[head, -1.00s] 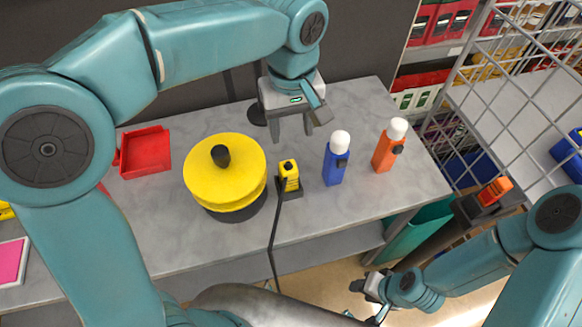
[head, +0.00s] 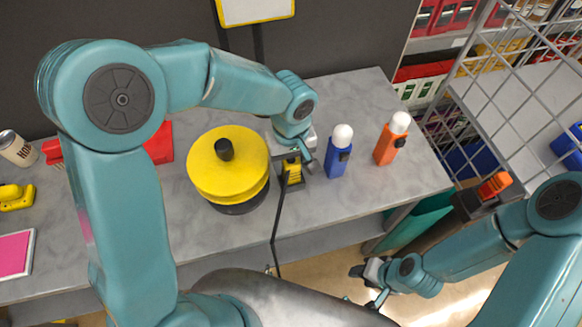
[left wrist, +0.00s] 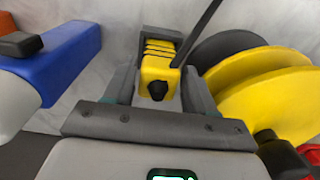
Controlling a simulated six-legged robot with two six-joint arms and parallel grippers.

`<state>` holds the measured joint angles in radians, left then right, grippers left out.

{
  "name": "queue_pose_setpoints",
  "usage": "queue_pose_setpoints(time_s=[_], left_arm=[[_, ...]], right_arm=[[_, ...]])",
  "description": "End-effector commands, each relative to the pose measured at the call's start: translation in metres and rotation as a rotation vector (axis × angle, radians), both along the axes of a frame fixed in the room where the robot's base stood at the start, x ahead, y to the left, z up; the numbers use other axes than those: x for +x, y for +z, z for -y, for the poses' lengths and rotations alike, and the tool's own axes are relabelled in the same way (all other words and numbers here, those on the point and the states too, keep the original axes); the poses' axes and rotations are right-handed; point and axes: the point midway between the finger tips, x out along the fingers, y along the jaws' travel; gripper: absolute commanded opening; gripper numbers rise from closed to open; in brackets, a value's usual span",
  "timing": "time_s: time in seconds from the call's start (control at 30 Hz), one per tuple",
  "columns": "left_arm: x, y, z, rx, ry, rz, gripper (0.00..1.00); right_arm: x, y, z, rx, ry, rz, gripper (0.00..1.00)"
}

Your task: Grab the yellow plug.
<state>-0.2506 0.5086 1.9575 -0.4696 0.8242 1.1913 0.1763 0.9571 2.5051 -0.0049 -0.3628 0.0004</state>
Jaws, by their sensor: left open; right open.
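The yellow plug (head: 292,170) stands on the table just right of the yellow round pump, with a dark cord running from it toward the front edge. In the left wrist view the plug (left wrist: 158,72) sits between the two fingers of my left gripper (left wrist: 160,88), which are open on either side of it. In the head view my left gripper (head: 296,160) is low over the plug and partly hides it. My right gripper (head: 368,285) is open and empty, off the table's front edge at the lower right.
The yellow pump (head: 228,165) is close on the plug's left. A blue bottle (head: 338,158) and an orange bottle (head: 387,145) with white caps stand to the right. A red tray (head: 158,143), a can (head: 17,149) and a wire rack (head: 520,110) are farther off.

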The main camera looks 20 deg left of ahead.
Motion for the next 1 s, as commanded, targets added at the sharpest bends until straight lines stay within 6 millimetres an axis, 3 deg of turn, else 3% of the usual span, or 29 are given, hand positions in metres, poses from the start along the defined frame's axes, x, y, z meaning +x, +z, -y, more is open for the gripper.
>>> queue_pose_setpoints(time_s=[0.13,0.37,0.5,0.83,1.0], left_arm=[[0.001,-0.016,0.000,-0.001,0.001,-0.001,0.55],[0.001,-0.017,0.000,-0.001,0.000,0.001,0.55],[0.001,-0.017,0.000,-0.001,0.001,0.001,0.14],[0.001,-0.016,0.000,-0.002,0.001,0.001,0.13],[0.003,0.000,0.000,-0.002,0.002,0.008,0.13]], right_arm=[[0.000,0.003,0.000,0.000,0.001,0.000,0.43],[0.000,0.002,0.000,0.000,0.000,0.000,0.43],[0.000,0.002,0.000,0.000,0.000,0.000,0.43],[0.000,0.002,0.000,0.000,0.000,0.000,0.43],[0.000,0.000,0.000,0.000,0.000,0.000,0.43]])
